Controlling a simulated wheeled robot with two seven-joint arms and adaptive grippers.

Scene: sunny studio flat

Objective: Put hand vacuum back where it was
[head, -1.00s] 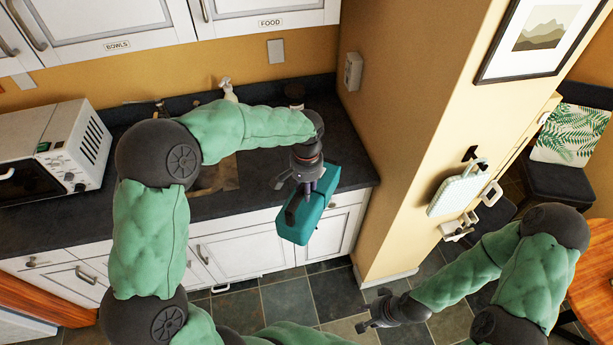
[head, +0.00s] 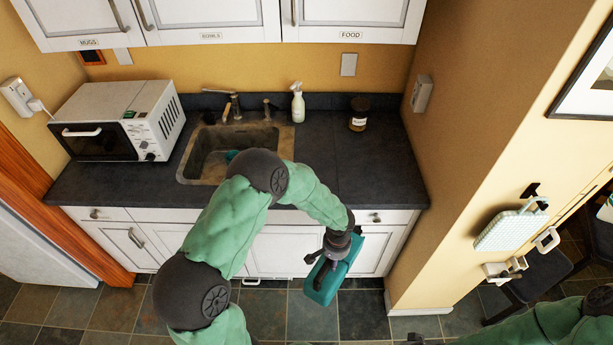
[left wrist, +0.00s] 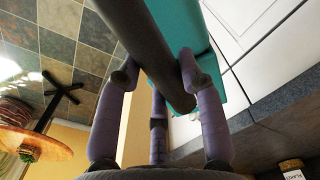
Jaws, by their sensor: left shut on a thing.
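The hand vacuum is a teal box-like body (head: 327,286) with a dark handle (left wrist: 152,48). My left gripper (head: 328,264) is shut on the dark handle and holds the vacuum in the air before the white lower cabinets, near the right end of the counter. In the left wrist view the gripper's purple fingers (left wrist: 158,85) close around the handle, and the teal body (left wrist: 190,30) lies behind it. Of my right gripper (head: 414,340) only a dark bit shows at the bottom edge, so its fingers are hidden.
The dark counter (head: 375,165) holds a microwave (head: 120,120), a sink (head: 205,160), a spray bottle (head: 298,103) and a jar (head: 359,114). On the yellow wall at right hang a pale board (head: 508,230) and a white holder (head: 503,270). The tiled floor (head: 355,318) before the cabinets is clear.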

